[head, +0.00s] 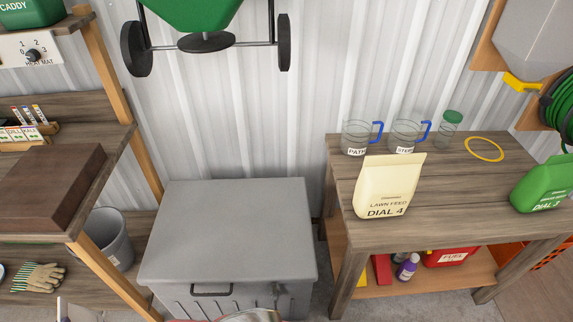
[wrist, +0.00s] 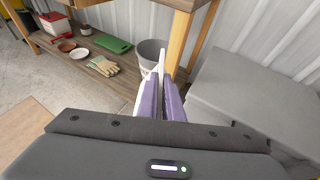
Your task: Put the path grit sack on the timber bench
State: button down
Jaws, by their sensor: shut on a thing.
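My gripper (wrist: 164,85) shows in the wrist view with its two purple fingers shut on a thin white thing (wrist: 161,56). The thing is seen nearly edge-on, and no label on it can be read, so I cannot confirm from its print that it is the path grit sack. The timber bench (head: 455,205) stands at the right in the head view. A cream lawn feed sack (head: 390,188) marked DIAL 4 stands upright at its front left. Only a small pale part (head: 75,312) shows at the head view's bottom left edge; I cannot tell what it is.
On the bench are a PATH jug (head: 357,134), a STEPS jug (head: 404,133), a green-lidded jar (head: 449,128), a yellow ring (head: 484,149) and a green container (head: 541,185). A grey chest (head: 232,230) stands left of the bench. A bucket (wrist: 151,54) and gloves (wrist: 102,66) sit on the shelf.

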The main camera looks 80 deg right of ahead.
aim_at(461, 191)
jog(key=u, duration=0.3)
jog(key=k, duration=2.3)
jog(key=z, duration=0.35)
